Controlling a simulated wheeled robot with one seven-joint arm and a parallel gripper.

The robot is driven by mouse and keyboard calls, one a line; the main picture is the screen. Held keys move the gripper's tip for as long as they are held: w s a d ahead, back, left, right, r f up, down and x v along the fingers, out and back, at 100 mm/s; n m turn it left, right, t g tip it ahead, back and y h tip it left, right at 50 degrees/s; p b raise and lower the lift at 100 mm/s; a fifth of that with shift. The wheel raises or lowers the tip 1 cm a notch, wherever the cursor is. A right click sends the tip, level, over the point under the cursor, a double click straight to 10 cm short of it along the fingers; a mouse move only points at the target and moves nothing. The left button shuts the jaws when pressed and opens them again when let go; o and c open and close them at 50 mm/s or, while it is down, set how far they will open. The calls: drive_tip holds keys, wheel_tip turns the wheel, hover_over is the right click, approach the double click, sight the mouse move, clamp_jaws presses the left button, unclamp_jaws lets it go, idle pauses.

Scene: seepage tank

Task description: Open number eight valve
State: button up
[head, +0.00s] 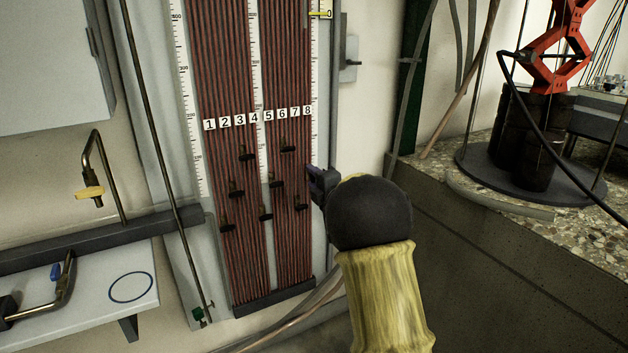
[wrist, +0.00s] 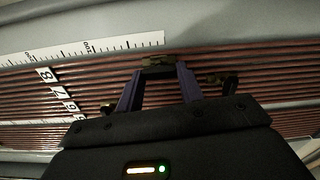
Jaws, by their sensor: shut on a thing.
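The tube panel (head: 272,303) bears number labels along its top half, and the label 8 (head: 307,111) is at the right end. In the head view my gripper (head: 313,175) is at the panel's right edge, below that label, and it hides the valve there. In the wrist view my gripper (wrist: 158,72) has its two purple fingers shut on the number eight valve (wrist: 158,61), a small dark brass piece between the tips. The label 8 also shows in the wrist view (wrist: 46,75), upper left. The valve's handle angle cannot be told.
Several other black-handled valves stand close by, one (head: 301,205) just below left of my gripper and another (head: 287,148) above left. A stone-topped counter (head: 480,185) with a red jack (head: 558,45) is at the right.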

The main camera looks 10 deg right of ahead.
drive_tip(key=shift+f, duration=0.2)
idle(0.4)
drive_tip(key=o, duration=0.9)
drive_tip(key=shift+c, duration=0.2)
drive_tip(key=shift+o, duration=0.6)
drive_tip(key=shift+r, duration=0.15)
drive_tip(key=p+v, duration=0.4)
drive_tip(key=v, duration=1.3)
drive_tip(key=shift+s, duration=0.25)
drive_tip(key=shift+d, duration=0.1)
